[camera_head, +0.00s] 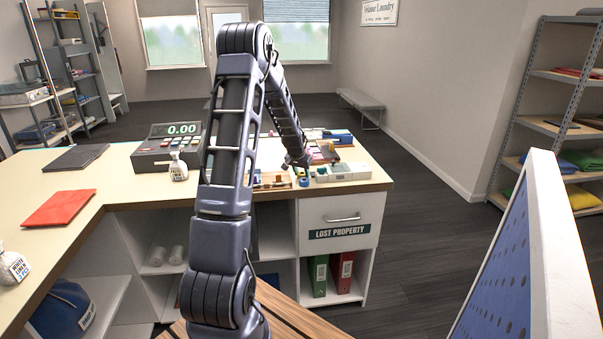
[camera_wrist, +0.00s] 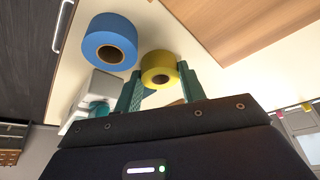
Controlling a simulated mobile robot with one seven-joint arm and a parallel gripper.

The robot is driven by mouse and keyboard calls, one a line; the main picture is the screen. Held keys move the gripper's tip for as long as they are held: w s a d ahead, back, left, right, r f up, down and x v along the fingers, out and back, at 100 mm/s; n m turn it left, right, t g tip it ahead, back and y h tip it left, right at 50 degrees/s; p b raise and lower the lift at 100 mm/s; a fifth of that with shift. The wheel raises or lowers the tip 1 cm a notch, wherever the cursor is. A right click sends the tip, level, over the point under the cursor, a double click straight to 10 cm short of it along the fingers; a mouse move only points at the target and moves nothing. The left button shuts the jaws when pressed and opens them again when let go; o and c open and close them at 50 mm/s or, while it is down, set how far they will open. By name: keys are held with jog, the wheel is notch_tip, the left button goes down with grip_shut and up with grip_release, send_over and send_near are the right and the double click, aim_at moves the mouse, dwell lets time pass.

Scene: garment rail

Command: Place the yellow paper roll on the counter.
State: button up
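The yellow paper roll (camera_wrist: 160,61) is between the two green fingers of my gripper (camera_wrist: 160,82) in the wrist view, its round end with a dark hole facing the camera. The fingers appear to touch it on both sides. In the head view my gripper (camera_head: 298,165) is low over the right part of the counter (camera_head: 372,174), and the roll is mostly hidden or too small there. I cannot tell whether the roll touches the counter top.
A blue roll (camera_wrist: 108,36) stands close beside the yellow one. Pale boxes (camera_head: 345,172) and other small items crowd this counter end. A cash register (camera_head: 165,150) and small bag (camera_head: 178,167) stand to the left. A blue perforated panel (camera_head: 505,275) is at right.

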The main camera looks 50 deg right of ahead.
jog(key=o, duration=0.4)
jog(key=shift+o, duration=0.2)
jog(key=v, duration=1.2)
jog(key=shift+r, duration=0.2)
jog(key=w+a+r+n+t+y, duration=0.15)
jog(key=w+a+r, duration=0.3)
jog(key=a, duration=0.75)
jog(key=w+a+r+n, duration=0.3)
jog(key=a+r, duration=0.2)
jog(key=a, duration=0.6)
jog(key=w+a+r+n+t, duration=0.1)
jog(key=w+a+r+n, duration=0.3)
jog(key=a, duration=0.8)
jog(key=s+a+n+y, duration=0.1)
jog(key=s+a+n, duration=0.1)
jog(key=s+a, duration=0.3)
jog(key=s+a+r+n+t+y, duration=0.1)
jog(key=s+a+n, duration=0.2)
jog(key=a, duration=1.1)
jog(key=s+a+n+y, duration=0.1)
jog(key=s+a+n, duration=0.1)
jog(key=s+a, duration=0.5)
jog(key=shift+a+r, duration=0.4)
jog(key=shift+a, duration=0.75)
